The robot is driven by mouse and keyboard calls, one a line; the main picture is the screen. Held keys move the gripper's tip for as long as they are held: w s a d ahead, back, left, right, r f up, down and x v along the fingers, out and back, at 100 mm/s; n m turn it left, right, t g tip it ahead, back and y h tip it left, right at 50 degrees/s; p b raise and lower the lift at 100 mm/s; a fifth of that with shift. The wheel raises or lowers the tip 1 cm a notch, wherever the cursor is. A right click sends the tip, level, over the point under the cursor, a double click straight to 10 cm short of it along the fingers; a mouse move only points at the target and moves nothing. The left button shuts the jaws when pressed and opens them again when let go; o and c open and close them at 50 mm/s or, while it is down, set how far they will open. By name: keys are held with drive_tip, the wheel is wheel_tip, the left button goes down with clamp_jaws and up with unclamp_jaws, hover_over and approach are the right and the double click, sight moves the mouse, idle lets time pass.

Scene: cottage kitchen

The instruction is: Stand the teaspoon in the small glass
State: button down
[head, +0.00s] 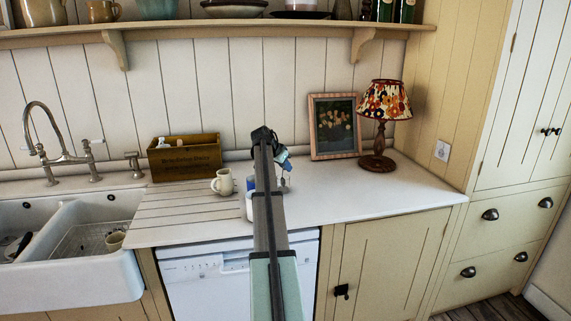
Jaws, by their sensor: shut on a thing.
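My gripper (286,167) is over the worktop to the right of the dishwasher's middle, partly hidden behind my own arm. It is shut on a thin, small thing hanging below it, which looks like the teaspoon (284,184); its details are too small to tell. I cannot make out the small glass; my arm covers part of the worktop there. A white and blue item (249,206) shows at the left edge of my arm, mostly hidden, and I cannot tell what it is.
A cream mug (223,182) stands on the grooved drainer left of my arm. A wooden box (184,157) is behind it. A framed picture (335,126) and a patterned lamp (384,105) stand at the back right. The white worktop (400,190) is clear at the front right.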

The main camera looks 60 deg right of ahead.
drive_tip(key=shift+f, duration=0.2)
drive_tip(key=c, duration=1.1)
unclamp_jaws()
drive_tip(key=v, duration=1.3)
drive_tip(key=shift+w+a+r, duration=0.1)
drive_tip(key=shift+a+r, duration=0.15)
drive_tip(key=shift+r, duration=0.05)
